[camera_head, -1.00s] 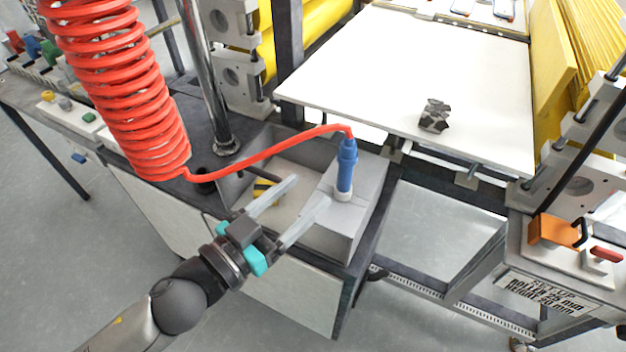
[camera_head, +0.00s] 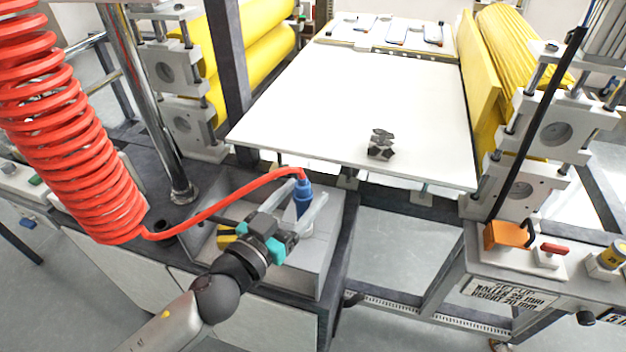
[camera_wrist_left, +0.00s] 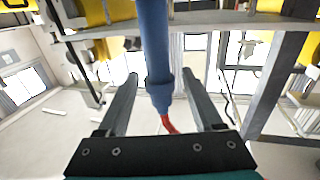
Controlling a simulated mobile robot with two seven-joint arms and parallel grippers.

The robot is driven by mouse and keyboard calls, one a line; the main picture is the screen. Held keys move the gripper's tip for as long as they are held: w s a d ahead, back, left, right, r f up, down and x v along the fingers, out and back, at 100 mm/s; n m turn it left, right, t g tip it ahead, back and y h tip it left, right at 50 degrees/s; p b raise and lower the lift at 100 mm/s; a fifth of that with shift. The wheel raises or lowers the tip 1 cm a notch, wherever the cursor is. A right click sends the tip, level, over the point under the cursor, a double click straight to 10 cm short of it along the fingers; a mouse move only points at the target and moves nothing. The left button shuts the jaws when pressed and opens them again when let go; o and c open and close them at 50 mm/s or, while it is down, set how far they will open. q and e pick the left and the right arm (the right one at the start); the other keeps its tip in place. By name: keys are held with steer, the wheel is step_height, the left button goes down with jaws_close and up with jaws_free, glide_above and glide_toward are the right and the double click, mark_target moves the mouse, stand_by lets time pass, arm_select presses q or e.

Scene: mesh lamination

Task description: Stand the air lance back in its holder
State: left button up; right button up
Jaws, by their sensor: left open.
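The blue air lance (camera_head: 303,197) stands roughly upright, its red hose (camera_head: 230,203) leaving the top. Its lower end meets a pale collar (camera_head: 306,229) at the grey box (camera_head: 333,228); how deep it sits is hidden. My left gripper (camera_head: 309,190) is open at the lance, one finger on each side. In the left wrist view, the blue body (camera_wrist_left: 157,60) passes between the two open fingers (camera_wrist_left: 160,77), and I see gaps beside it. My right gripper is not in view.
The coiled red hose (camera_head: 65,130) and a metal post (camera_head: 150,100) stand to the left. A white table (camera_head: 370,100) with a small dark faceted object (camera_head: 381,144) lies behind. A yellow-black piece (camera_head: 228,236) shows beside my gripper.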

arm_select(q)
steer(key=shift+x, duration=2)
steer(key=shift+c, duration=0.3)
jaws_close()
steer(key=shift+r, duration=0.1)
step_height(320, 180, up, 7)
steer(key=p, duration=0.7)
steer(key=shift+p, duration=0.3)
